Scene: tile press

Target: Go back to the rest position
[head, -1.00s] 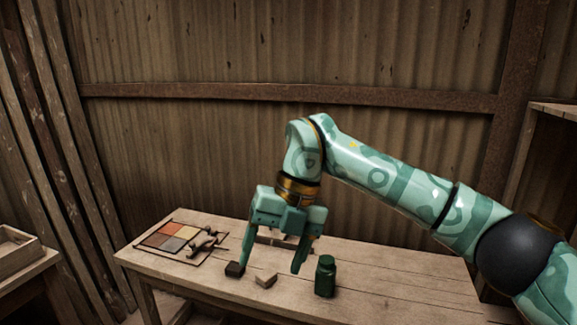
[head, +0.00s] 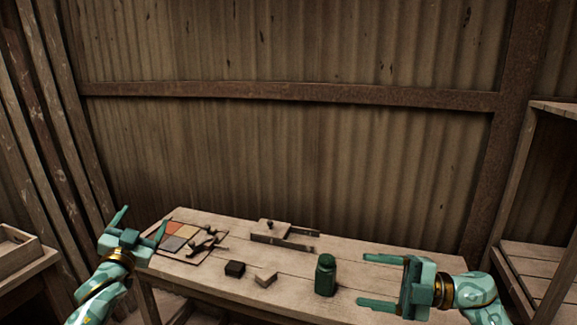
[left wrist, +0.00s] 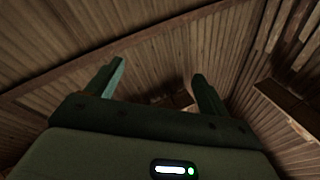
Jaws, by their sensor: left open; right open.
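My left gripper (head: 140,226) is at the left of the head view, open and empty, with its fingers pointing up beside the table's left end. In the left wrist view its two spread fingers (left wrist: 155,85) show nothing between them. My right gripper (head: 372,280) is at the lower right, open and empty, its fingers pointing left, to the right of the green bottle (head: 325,275). It looks apart from the bottle.
A board of coloured tiles (head: 172,238) lies at the table's left, partly behind my left gripper. A press-like wooden device with dark bars (head: 283,235) stands at the back. A shelf (head: 540,262) stands at the right and a wooden tray (head: 15,250) at the far left.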

